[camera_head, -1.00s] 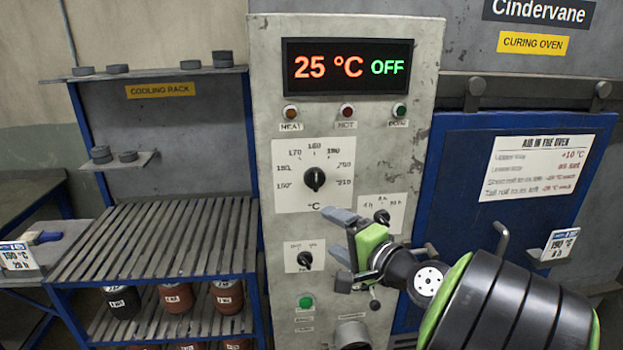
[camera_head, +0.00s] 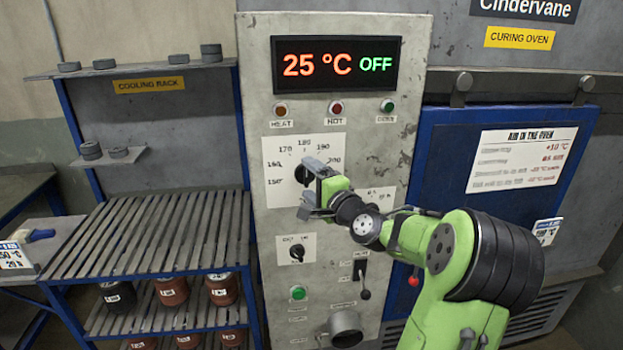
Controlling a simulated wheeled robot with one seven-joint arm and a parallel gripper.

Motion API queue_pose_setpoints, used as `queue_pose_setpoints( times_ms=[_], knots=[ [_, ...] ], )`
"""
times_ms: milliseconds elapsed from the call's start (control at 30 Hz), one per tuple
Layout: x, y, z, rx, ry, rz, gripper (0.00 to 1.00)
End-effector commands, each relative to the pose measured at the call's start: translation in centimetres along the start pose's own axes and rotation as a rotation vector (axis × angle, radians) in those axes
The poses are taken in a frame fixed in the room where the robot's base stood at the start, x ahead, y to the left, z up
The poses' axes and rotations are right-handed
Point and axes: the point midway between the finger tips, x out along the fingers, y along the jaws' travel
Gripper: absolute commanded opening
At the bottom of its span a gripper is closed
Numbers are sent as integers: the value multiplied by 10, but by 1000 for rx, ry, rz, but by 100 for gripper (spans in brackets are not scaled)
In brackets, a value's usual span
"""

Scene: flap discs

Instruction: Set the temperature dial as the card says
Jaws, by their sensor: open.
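The temperature dial (camera_head: 301,175) is a black knob on a white scale plate marked from 150 upward, on the grey control panel (camera_head: 405,120). My gripper (camera_head: 308,192) is open in front of the dial's lower right, its fingers one above the other, and hides part of the knob and scale. I cannot tell whether it touches the knob or where the pointer stands. A small card (camera_head: 18,258) at the left edge seems to read 150 °C; another card (camera_head: 547,231) stands at the right, partly illegible. The display (camera_head: 336,64) reads 25 °C OFF.
Below the dial are a smaller knob (camera_head: 297,252), a green button (camera_head: 298,293) and a lever (camera_head: 363,280). My arm covers part of the time dial plate. A notice (camera_head: 522,158) hangs on the blue oven door. A slatted rack (camera_head: 160,235) stands left.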

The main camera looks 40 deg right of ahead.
Motion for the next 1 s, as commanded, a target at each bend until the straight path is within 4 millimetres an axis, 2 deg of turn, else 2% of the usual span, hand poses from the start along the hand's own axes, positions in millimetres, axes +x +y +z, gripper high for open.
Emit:
queue_pose_setpoints(
  times_ms=[233, 600, 1000],
  knots=[
    [2, 1, 0, 0, 1, 1, 80],
    [2, 1, 0, -1, 0, 1, 25],
    [2, 3, 0, 83, -1, -32, 24]
  ],
)
